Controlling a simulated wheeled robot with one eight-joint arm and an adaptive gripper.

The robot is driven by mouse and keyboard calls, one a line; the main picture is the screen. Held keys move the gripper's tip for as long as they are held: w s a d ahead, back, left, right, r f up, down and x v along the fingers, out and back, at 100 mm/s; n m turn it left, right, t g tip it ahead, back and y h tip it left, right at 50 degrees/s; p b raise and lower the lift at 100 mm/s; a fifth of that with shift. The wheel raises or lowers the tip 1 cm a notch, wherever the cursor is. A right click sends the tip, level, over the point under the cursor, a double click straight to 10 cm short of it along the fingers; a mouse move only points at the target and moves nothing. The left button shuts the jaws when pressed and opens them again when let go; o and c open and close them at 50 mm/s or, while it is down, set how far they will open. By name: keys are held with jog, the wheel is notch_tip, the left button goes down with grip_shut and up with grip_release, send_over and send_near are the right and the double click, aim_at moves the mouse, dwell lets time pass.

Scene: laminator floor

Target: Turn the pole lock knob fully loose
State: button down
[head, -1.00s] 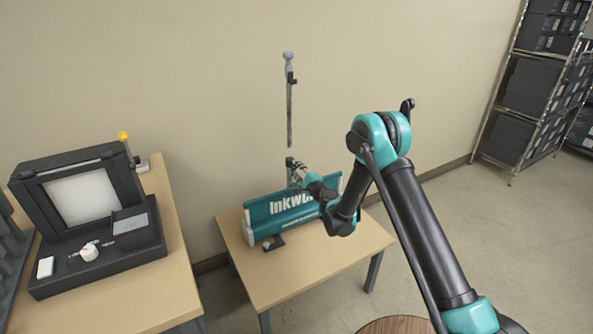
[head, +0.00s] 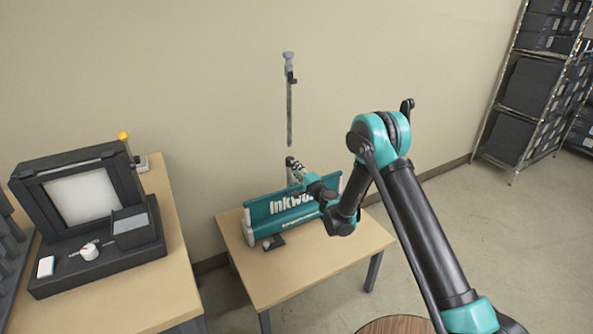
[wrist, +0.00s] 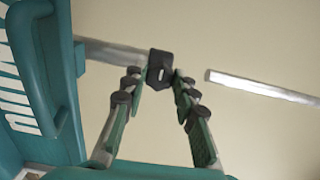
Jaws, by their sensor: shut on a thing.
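The pole lock knob (wrist: 160,68) is a small black block with a pale mark. It sits at the end of a grey pole piece (wrist: 115,53) that comes in from the left in the wrist view. My gripper (wrist: 158,80) has its two dark-padded fingers on either side of the knob, shut on it. In the head view my gripper (head: 295,168) is at the top of the short lower pole, behind the teal banner base (head: 262,213); the knob is hard to make out there. A separate upper pole (head: 289,108) stands above, with a visible gap below it.
The banner base stands on a small wooden table (head: 345,243), with a small dark object (head: 273,243) in front. A black laminator-like machine (head: 90,215) is on the table at left. A shelf rack (head: 515,110) stands at far right. The wall is close behind.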

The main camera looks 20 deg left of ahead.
jog(key=c, duration=1.2)
grip_release()
jog(key=o, duration=0.5)
notch_tip(320, 180, up, 5)
jog(key=shift+w+a+f, duration=0.1)
notch_tip(320, 180, up, 4)
jog(key=shift+r, duration=0.1)
jog(key=c, duration=0.5)
jog(key=shift+r, duration=0.5)
